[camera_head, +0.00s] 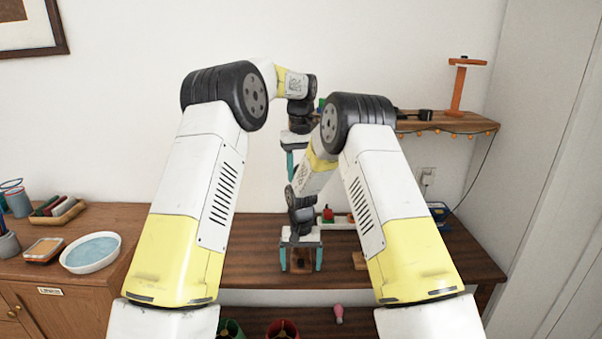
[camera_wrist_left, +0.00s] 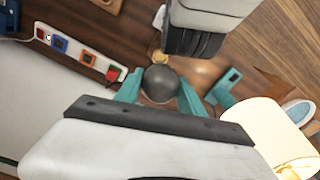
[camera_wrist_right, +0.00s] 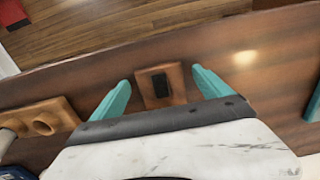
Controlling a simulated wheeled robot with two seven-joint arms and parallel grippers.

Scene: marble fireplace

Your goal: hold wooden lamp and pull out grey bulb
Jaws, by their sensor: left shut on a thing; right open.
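My left gripper (camera_wrist_left: 160,88) is shut on the dark grey round bulb (camera_wrist_left: 160,82), which shows between its teal fingers in the left wrist view. In the head view this gripper (camera_head: 291,160) is raised above the desk, partly hidden by my right arm. My right gripper (camera_wrist_right: 162,84) is open low over the desk. Between its fingers, not gripped, is a brown wooden block with a black patch (camera_wrist_right: 148,98), seemingly the wooden lamp's base. The head view shows it as a small brown shape (camera_head: 301,259) between the right fingers (camera_head: 301,254).
A white power strip with coloured plugs (camera_wrist_left: 88,55) lies along the desk's back. A wooden block with holes (camera_wrist_right: 45,122) is beside my right gripper. A lit pale lampshade (camera_wrist_left: 262,125) shows in the left wrist view. A pink bulb (camera_head: 338,311) lies below the desk.

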